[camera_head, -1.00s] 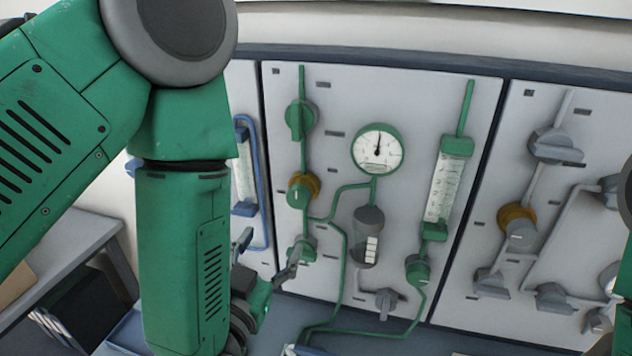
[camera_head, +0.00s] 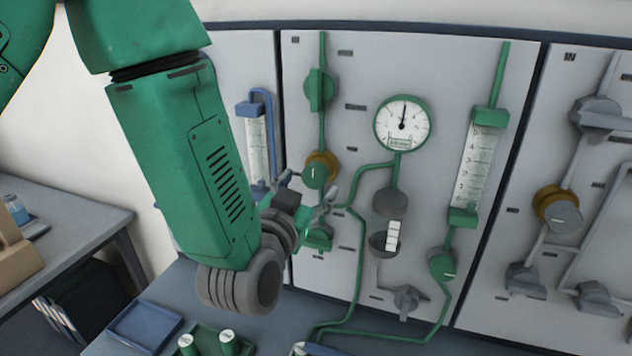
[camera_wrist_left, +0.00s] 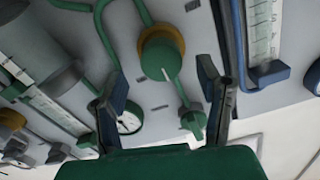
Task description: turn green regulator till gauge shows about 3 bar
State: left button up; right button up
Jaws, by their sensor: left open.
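The green regulator (camera_head: 316,172) is a round knob with a white mark, on a brass ring on the grey panel. It also shows in the left wrist view (camera_wrist_left: 160,58), ahead of the fingers. The round green-rimmed gauge (camera_head: 402,123) is up and right of it; its needle points nearly straight up, slightly right, and its numbers are too small to read. It appears upside down in the left wrist view (camera_wrist_left: 128,121). My left gripper (camera_head: 309,188) is open and empty, just below and in front of the regulator, with no visible contact. My right gripper is out of view.
A green valve knob (camera_head: 319,90) sits above the regulator, another (camera_head: 319,238) close below the gripper. A green flowmeter (camera_head: 478,168) stands right, a blue one (camera_head: 257,145) left. The counter holds a blue tray (camera_head: 145,326) and a green tray with small containers (camera_head: 227,341).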

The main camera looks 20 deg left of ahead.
aim_at(313, 179)
pick_arm(q)
jog(key=shift+w, duration=2.05)
jog(key=c, duration=1.2)
jog(key=shift+f, duration=0.1)
jog(key=o, duration=1.2)
jog(key=shift+s, duration=0.15)
